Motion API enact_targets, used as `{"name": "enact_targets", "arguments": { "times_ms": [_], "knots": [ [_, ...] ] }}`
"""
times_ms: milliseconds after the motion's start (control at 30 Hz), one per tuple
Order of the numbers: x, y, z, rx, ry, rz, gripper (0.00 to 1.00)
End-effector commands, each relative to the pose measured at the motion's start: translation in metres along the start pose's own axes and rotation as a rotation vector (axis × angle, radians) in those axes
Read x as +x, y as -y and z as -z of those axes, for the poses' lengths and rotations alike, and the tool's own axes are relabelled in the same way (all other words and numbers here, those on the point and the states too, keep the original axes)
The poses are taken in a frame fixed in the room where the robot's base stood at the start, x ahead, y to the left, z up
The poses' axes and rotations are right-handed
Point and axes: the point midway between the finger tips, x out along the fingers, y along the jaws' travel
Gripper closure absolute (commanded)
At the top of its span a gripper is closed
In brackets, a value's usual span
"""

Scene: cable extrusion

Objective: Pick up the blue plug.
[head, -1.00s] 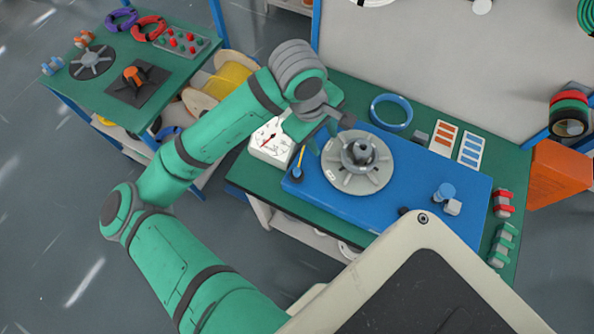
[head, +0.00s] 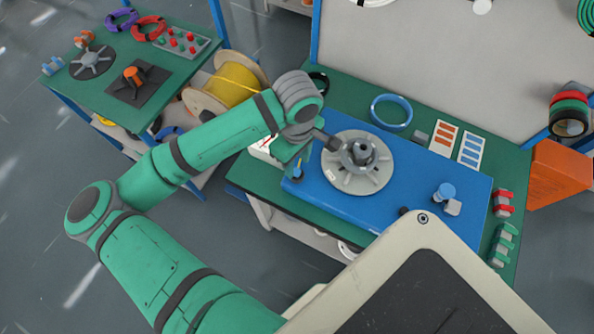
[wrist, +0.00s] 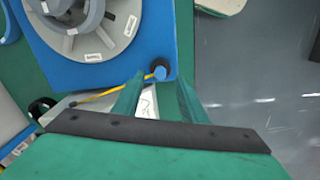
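A small round piece with a blue face and a dark rim, which looks like the blue plug (wrist: 160,73), lies near the corner of the blue mat (wrist: 168,25). A thin yellow rod or cable (wrist: 100,94) runs from it to the left. In the head view the plug (head: 297,174) is small, just below my gripper (head: 294,155). In the wrist view my gripper (wrist: 160,82) has its two green fingers apart, with the plug roughly between and just beyond the tips. I see no contact, and the height gap is hard to judge.
A grey spoked reel (head: 357,180) stands close beside the gripper on the mat. A white meter box (head: 262,150) is partly hidden behind it. A blue cylinder (head: 445,190) with a grey block stands at the mat's right. A blue ring (head: 391,112) lies behind.

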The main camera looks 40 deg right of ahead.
Motion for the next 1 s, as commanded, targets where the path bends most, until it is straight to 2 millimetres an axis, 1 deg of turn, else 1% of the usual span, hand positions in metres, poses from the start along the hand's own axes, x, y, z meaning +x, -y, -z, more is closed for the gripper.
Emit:
{"name": "enact_targets", "arguments": {
  "times_ms": [100,233,333,533,567,600,667,700,1000],
  "knots": [
    [0.018,0.001,0.0,-0.001,0.0,0.003,0.62],
    [0.031,0.001,0.0,-0.001,0.0,0.002,0.62],
    [0.036,0.001,0.0,0.0,0.0,0.0,0.62],
    [0.036,0.0,0.0,0.0,0.0,0.0,0.62],
    [0.036,0.0,0.0,0.0,0.0,0.0,0.66],
    [0.036,0.0,0.0,0.0,0.0,0.0,0.76],
    [0.036,0.0,0.0,0.0,0.0,0.0,0.9],
    [0.036,0.0,0.0,0.0,0.0,0.0,1.0],
    [0.035,0.0,0.0,0.0,0.0,0.0,1.0]
  ]
}}
